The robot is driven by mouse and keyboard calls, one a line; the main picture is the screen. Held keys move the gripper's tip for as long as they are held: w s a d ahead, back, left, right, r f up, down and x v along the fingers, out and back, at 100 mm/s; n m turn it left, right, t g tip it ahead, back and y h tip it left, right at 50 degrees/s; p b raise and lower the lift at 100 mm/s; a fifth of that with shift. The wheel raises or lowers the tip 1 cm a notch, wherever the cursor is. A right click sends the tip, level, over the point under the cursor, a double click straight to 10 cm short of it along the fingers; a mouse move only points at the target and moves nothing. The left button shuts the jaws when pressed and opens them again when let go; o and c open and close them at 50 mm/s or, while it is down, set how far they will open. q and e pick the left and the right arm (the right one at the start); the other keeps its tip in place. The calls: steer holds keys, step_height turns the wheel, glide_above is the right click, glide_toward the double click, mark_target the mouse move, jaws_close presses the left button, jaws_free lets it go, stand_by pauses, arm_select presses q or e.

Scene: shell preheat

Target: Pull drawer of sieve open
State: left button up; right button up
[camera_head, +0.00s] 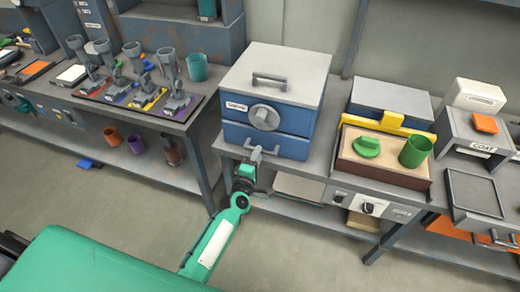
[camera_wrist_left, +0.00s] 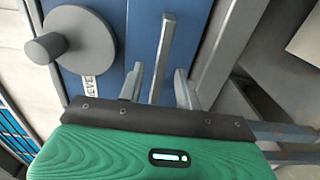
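The sieve (camera_head: 275,90) is a blue box with a light grey top on the bench in the head view. It has a round grey knob (camera_head: 264,117) and a label on its front. Its drawer (camera_head: 292,147) is the lower blue front, which looks flush with the box. The grey drawer handle (camera_head: 271,152) is partly hidden by my left gripper (camera_head: 254,156). In the left wrist view the handle bar (camera_wrist_left: 164,50) lies between the two fingers of my left gripper (camera_wrist_left: 157,82), with gaps showing beside it. My right gripper is not in view.
A wooden-topped box with a green cup (camera_head: 415,151) and a yellow block stands right of the sieve. A tray of grey tools (camera_head: 140,92) is on the left bench. Open floor (camera_head: 285,240) lies in front of the sieve's bench.

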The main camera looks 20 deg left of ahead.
arm_select(q)
steer(key=shift+w, duration=1.7)
jaws_close()
